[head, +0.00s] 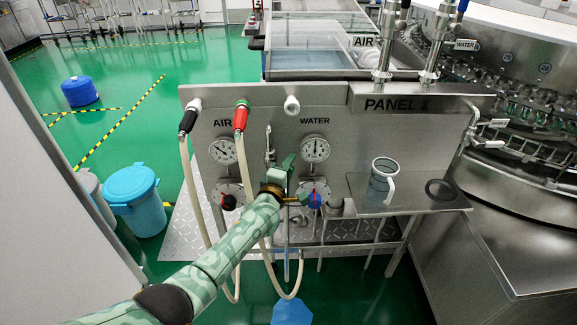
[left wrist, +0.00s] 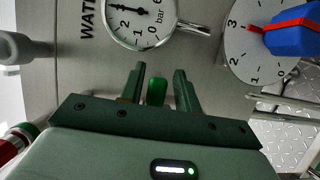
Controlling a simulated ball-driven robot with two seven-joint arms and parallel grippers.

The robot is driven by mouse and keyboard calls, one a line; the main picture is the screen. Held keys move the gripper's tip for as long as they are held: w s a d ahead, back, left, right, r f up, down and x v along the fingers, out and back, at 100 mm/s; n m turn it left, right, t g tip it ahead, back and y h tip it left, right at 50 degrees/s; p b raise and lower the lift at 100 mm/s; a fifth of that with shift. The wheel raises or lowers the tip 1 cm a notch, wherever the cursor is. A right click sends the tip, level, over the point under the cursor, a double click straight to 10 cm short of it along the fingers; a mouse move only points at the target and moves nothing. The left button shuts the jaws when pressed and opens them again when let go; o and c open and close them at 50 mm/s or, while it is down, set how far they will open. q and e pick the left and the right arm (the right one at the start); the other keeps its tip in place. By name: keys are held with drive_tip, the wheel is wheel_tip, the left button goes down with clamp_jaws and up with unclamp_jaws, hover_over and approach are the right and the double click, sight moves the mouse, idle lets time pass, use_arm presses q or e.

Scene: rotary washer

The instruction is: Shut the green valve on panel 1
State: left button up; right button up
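Panel 1 (head: 365,130) is a grey metal panel with AIR and WATER gauges. The green valve's handle (left wrist: 156,92) shows in the left wrist view as a short green bar below the WATER gauge (left wrist: 140,18). My left gripper (left wrist: 159,70) is open, with one finger on each side of this handle. A gap shows between the handle and the right finger; I cannot tell whether the left finger touches it. In the head view my left gripper (head: 285,168) is at the panel between the two gauges and largely hides the valve. My right gripper is not in view.
Hoses with a black connector (head: 188,120) and a red connector (head: 240,117) hang at the left.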

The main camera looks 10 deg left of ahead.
use_arm(q)
drive_tip(key=shift+r, duration=0.1)
